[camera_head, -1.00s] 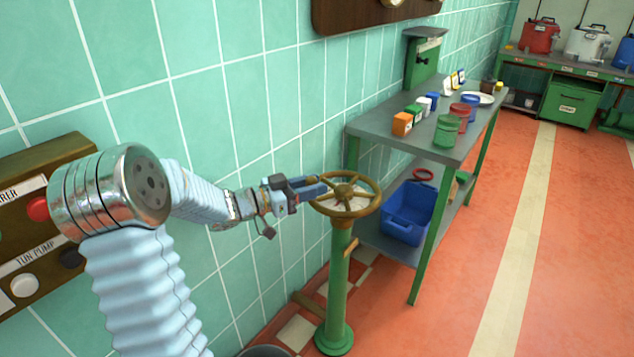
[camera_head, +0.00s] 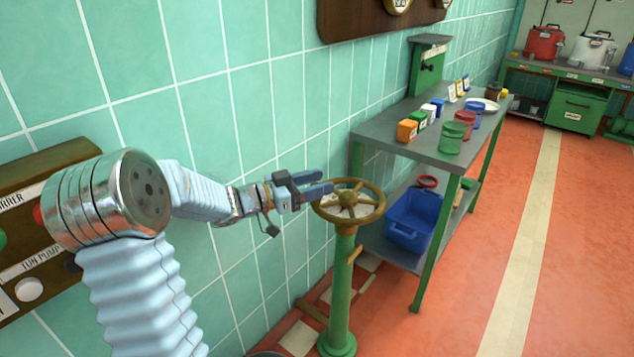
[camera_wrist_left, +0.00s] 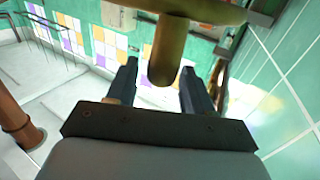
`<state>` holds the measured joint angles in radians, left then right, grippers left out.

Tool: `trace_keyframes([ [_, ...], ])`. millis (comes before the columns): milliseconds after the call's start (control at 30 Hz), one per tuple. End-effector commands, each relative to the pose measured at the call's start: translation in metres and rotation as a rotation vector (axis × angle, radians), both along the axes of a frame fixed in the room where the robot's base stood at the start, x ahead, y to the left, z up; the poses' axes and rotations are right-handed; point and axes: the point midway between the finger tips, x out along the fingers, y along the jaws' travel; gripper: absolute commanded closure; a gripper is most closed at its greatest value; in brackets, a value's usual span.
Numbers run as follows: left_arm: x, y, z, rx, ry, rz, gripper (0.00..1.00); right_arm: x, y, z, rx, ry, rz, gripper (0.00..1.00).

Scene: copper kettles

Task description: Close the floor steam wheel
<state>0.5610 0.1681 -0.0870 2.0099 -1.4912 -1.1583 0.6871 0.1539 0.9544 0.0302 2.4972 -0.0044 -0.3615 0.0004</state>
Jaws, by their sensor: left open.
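The floor steam wheel (camera_head: 376,211) is a brass-coloured handwheel with spokes, lying nearly level on top of a green floor post (camera_head: 340,295). My left gripper (camera_head: 329,182) is at the wheel's left rim, with its two blue-grey fingers apart. In the left wrist view, the fingers of my left gripper (camera_wrist_left: 157,80) are open. A brass-coloured part of the wheel (camera_wrist_left: 166,52) shows between them and reaches down from the top. I cannot tell whether the fingers touch it. My right gripper is not in view.
A tiled wall (camera_head: 250,110) runs close behind my left arm. A grey-topped bench (camera_head: 385,133) with jars stands just beyond the wheel, with a blue bin (camera_head: 412,222) on its lower shelf. A button panel (camera_head: 40,190) is at left. The red floor at right is clear.

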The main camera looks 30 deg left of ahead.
Motion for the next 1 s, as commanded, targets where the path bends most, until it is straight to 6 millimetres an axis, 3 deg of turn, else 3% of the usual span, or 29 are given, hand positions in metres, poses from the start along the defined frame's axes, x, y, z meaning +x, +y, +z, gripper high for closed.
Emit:
trace_keyframes([
  [300, -0.044, -0.030, 0.072, 0.004, -0.006, -0.001, 0.49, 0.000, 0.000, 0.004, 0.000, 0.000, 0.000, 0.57],
  [600, -0.099, -0.068, 0.098, 0.003, -0.003, -0.001, 0.49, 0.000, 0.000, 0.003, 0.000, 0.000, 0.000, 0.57],
  [800, -0.114, -0.078, 0.105, 0.001, -0.001, -0.001, 0.49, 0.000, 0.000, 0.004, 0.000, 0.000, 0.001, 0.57],
  [1000, -0.116, -0.080, 0.106, 0.001, 0.001, -0.001, 0.49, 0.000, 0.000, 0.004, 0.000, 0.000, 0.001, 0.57],
])
